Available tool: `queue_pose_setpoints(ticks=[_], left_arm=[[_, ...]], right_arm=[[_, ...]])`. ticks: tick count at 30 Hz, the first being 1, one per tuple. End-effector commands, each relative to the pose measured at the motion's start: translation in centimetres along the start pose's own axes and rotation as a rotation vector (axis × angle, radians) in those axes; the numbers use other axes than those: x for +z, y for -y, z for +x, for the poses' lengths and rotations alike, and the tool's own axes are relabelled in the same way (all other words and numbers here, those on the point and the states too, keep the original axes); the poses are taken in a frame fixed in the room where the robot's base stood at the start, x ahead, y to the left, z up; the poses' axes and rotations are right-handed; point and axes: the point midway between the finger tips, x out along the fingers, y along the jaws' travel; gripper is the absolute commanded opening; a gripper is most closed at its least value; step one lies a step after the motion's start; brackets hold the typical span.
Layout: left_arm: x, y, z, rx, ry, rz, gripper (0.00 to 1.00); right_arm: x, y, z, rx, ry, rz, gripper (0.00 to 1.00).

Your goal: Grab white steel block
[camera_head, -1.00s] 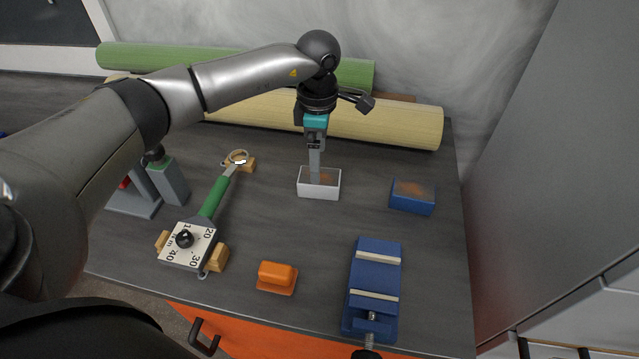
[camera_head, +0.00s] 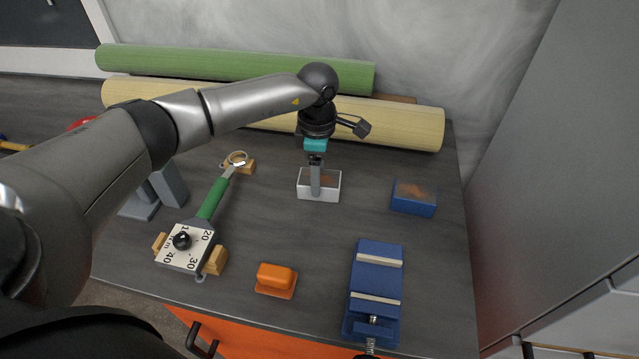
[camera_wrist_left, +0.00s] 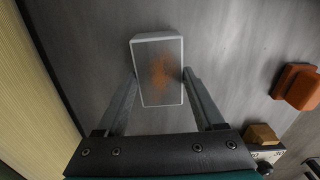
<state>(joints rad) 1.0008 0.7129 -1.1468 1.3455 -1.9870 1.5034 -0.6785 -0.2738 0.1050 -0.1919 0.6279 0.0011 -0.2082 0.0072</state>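The white steel block (camera_head: 332,190) lies on the dark worktop near the middle of the head view. It is box-shaped with a rusty patch on its upper face, and the patch shows clearly in the left wrist view (camera_wrist_left: 158,52). My left gripper (camera_head: 316,191) points down at the block. In the left wrist view its fingers (camera_wrist_left: 159,74) are spread, one on each side of the block. Contact cannot be told. In the head view one finger covers part of the block and the other is hidden. My right gripper is not in view.
A blue block (camera_head: 413,200) and a blue vise (camera_head: 375,285) are to the right. An orange object (camera_head: 276,279) is nearer the front edge. A green-handled tool with a dial (camera_head: 211,198) lies to the left. Green (camera_head: 230,65) and yellow (camera_head: 400,124) rolls line the back.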

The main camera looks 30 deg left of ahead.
Motion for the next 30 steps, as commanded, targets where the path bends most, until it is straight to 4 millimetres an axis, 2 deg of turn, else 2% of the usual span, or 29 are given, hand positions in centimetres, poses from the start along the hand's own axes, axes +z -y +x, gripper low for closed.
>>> queue_pose_setpoints(ticks=[2, 17, 30], left_arm=[[-0.02, -0.01, -0.02, 0.0, 0.0, 0.0, 0.57], [-0.03, -0.01, -0.03, 0.0, 0.0, -0.001, 0.01], [0.02, -0.1, -0.17, 0.003, 0.002, -0.001, 0.0]], right_arm=[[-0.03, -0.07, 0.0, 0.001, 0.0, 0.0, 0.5], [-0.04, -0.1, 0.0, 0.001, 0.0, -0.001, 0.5], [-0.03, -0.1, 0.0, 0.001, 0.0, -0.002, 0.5]])
